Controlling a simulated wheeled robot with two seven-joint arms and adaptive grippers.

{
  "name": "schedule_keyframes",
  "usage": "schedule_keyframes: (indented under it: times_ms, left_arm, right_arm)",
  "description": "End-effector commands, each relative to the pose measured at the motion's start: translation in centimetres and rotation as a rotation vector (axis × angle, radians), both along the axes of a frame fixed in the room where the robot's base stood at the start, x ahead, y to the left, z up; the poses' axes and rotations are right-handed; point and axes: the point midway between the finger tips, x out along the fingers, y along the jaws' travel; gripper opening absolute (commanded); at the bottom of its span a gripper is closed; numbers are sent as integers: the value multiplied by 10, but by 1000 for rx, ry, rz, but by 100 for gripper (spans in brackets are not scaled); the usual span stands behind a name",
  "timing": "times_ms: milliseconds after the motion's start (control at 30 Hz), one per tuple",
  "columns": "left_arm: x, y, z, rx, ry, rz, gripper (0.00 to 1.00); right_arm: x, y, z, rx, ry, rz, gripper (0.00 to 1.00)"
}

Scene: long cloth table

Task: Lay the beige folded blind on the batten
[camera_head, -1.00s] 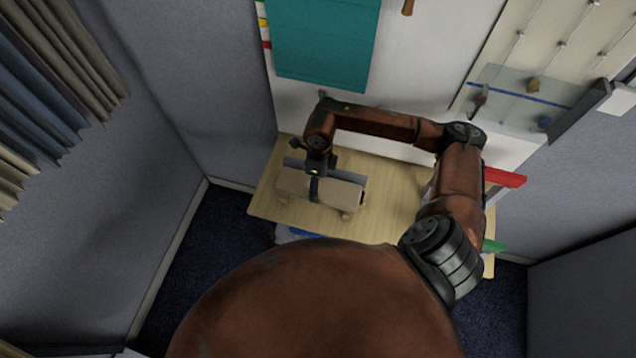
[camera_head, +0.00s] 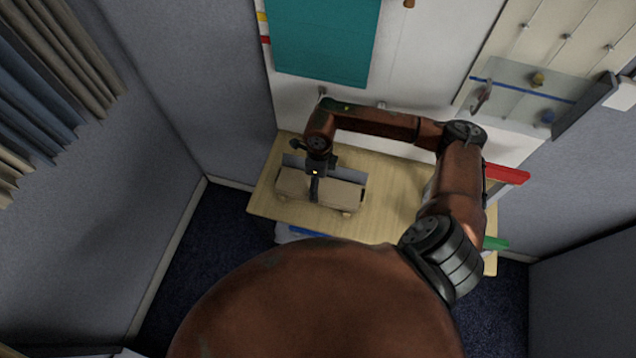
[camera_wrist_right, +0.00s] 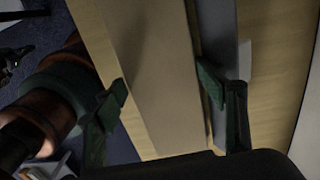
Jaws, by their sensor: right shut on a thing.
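The beige folded blind (camera_head: 340,192) is a long block-like bundle at the left part of the pale wooden table. My right gripper (camera_head: 314,188) reaches down over it from behind and is shut across its middle. In the right wrist view, the blind (camera_wrist_right: 160,70) runs between the two dark fingers of the right gripper (camera_wrist_right: 170,97). A grey strip (camera_head: 352,172), possibly the batten, lies along the blind's far side; whether any of it runs under the blind is hidden. A dark claw-like shape at the wrist view's left edge may be my left gripper; its opening is unclear.
The wooden table (camera_head: 385,190) is bare right of the blind. A red bar (camera_head: 507,174) and green piece (camera_head: 495,243) stick out at its right end. A white board with a teal panel (camera_head: 325,40) stands behind. Curtains (camera_head: 45,80) hang at left.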

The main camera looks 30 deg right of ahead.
Motion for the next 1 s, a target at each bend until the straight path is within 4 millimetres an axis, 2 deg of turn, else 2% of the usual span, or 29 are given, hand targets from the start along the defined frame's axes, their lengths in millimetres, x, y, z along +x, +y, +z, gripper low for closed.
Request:
schedule_keyframes:
  times_ms: [167, 200, 467, 800, 1000]
  left_arm:
    - [-1, 0, -3, 0, 1, 0, 0]
    - [-1, 0, -3, 0, 1, 0, 0]
    - [-1, 0, -3, 0, 1, 0, 0]
    - [-2, 3, -1, 3, 2, 0, 0]
    - [3, 2, 16, 1, -5, 0, 0]
  right_arm:
    - [0, 0, -4, 0, 0, 0, 30]
    - [0, 0, -4, 0, 0, 0, 66]
    - [0, 0, -3, 0, -1, 0, 84]
    - [0, 0, -2, -1, -1, 0, 85]
    - [0, 0, 19, 1, -2, 0, 85]
